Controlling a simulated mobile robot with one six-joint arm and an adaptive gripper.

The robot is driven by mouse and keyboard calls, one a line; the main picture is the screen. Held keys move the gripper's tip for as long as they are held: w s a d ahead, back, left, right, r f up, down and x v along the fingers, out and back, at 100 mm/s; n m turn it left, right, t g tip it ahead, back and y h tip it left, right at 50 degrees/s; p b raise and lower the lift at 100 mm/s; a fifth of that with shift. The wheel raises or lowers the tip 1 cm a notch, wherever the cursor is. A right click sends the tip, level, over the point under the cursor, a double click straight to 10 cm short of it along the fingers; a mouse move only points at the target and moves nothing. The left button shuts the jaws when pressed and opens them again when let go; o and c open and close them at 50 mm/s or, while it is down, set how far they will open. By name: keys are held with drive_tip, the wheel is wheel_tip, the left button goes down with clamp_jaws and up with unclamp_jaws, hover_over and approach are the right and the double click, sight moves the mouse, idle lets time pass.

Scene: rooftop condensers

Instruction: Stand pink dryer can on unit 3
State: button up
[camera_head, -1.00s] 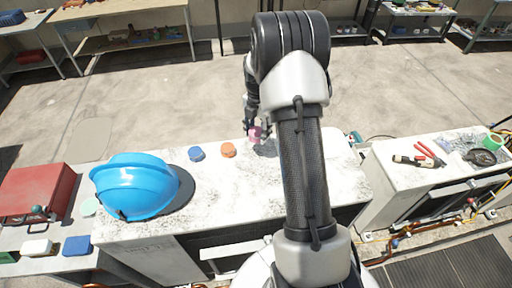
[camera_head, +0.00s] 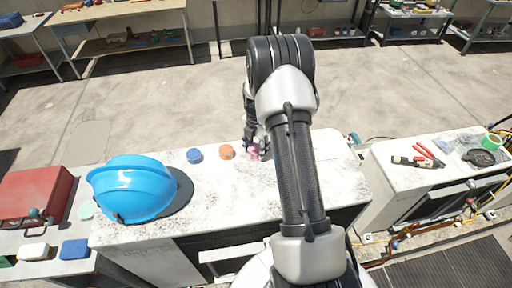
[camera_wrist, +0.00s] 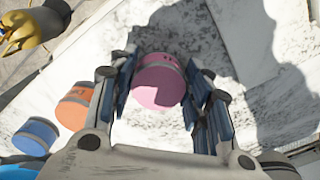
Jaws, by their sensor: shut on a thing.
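The pink dryer can (camera_wrist: 158,82) is between my gripper's fingers in the wrist view, its round pink end facing the camera. My gripper (camera_wrist: 160,92) is shut on it. In the head view the pink can (camera_head: 253,152) is at or just above the white speckled unit top (camera_head: 235,210), in line with an orange can (camera_head: 227,152) and a blue can (camera_head: 194,155) to its left. I cannot tell whether it touches the top. The orange can (camera_wrist: 75,106) and blue can (camera_wrist: 36,136) also show left of my gripper in the wrist view.
A blue hard hat (camera_head: 138,188) stands on the left of the same top. A red toolbox (camera_head: 36,192) is on a lower surface at far left. A second white unit (camera_head: 408,178) at right carries red pliers (camera_head: 428,152) and other items. A yellow-and-black object (camera_wrist: 30,30) shows at upper left.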

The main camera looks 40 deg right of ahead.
sight(256, 147)
drive_tip(key=o, duration=1.1)
drive_tip(key=shift+f, duration=0.1)
wheel_tip(256, 147, up, 12)
drive_tip(key=p, duration=0.1)
drive_tip(key=s+a+r+m+t, duration=0.1)
drive_tip(key=s+a+r+m, duration=0.3)
drive_tip(key=a+r, duration=0.4)
drive_tip(key=s+a+r+m+t, duration=0.1)
drive_tip(key=s+a+r+m, duration=0.2)
drive_tip(key=a+r+m, duration=0.45)
drive_tip(key=s+a+r+m+t, duration=0.1)
drive_tip(key=s+a+m, duration=0.2)
drive_tip(key=s, duration=0.3)
drive_tip(key=s+a+r+m, duration=0.2)
drive_tip(key=s+a+m, duration=0.1)
drive_tip(key=s, duration=0.4)
drive_tip(key=s+a+r+m+t, duration=0.1)
drive_tip(key=s+a+r+m, duration=0.1)
drive_tip(key=s, duration=0.4)
drive_tip(key=shift+s+a+m+t, duration=0.35)
drive_tip(key=shift+a+m, duration=0.25)
drive_tip(key=shift+m, duration=0.45)
